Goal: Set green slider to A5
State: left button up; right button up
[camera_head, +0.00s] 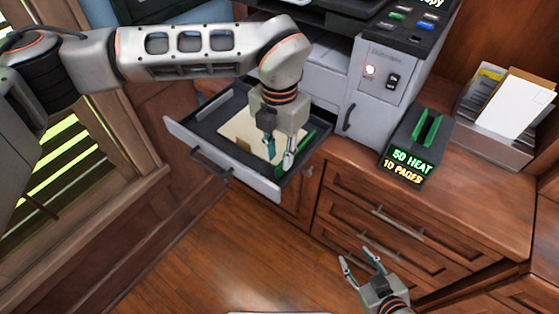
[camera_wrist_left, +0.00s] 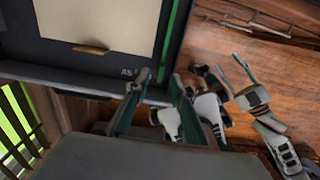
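The green slider (camera_head: 306,142) is a long green strip along the right side of the pulled-out paper tray (camera_head: 180,130). In the left wrist view the green slider (camera_wrist_left: 172,42) runs up beside the cream sheet, and a white "A5" mark (camera_wrist_left: 127,72) is printed on the dark tray near its lower end. My left gripper (camera_head: 279,157) hangs over the tray, pointing down, open, close to the slider; contact cannot be told. My right gripper (camera_head: 357,258) is open and empty in front of the drawers.
A cream sheet (camera_head: 240,130) and a small yellow tab (camera_wrist_left: 91,50) lie in the tray. The printer (camera_head: 375,95) stands behind. To its right are a black box (camera_head: 405,150) reading "50 HEAT 10 PAGES" and an envelope holder (camera_head: 490,135). The floor in front is clear.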

pick_arm(q)
jog(key=shift+f, duration=1.45)
jog(key=shift+c, duration=0.9)
grip_shut()
